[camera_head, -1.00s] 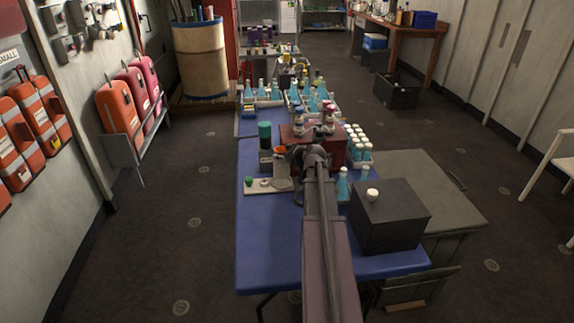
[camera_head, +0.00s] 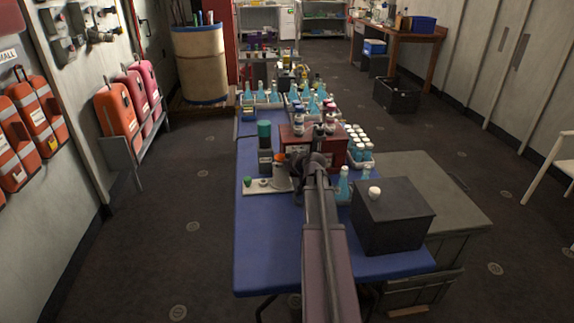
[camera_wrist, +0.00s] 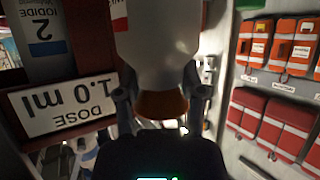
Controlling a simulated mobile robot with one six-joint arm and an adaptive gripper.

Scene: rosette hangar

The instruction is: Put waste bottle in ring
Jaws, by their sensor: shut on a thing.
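The waste bottle appears to be the pale bottle (camera_wrist: 158,40) with an orange-brown cap (camera_wrist: 162,104) in the wrist view, where the picture is upside down. My gripper (camera_wrist: 161,92) is shut on it, one finger on each side near the cap. In the head view the orange-capped bottle (camera_head: 280,170) is at the left of my gripper (camera_head: 295,174), over or on the right end of a white board (camera_head: 254,187). I cannot make out the ring, or tell whether the bottle's base touches the board.
A red rack (camera_head: 335,150) with bottles stands close behind; its "DOSE 1.0 ml" label (camera_wrist: 68,102) is near in the wrist view. A tall teal-capped bottle (camera_head: 264,140) stands behind the board. A dark box (camera_head: 395,220) is at right. The blue table's front left (camera_head: 265,245) is clear.

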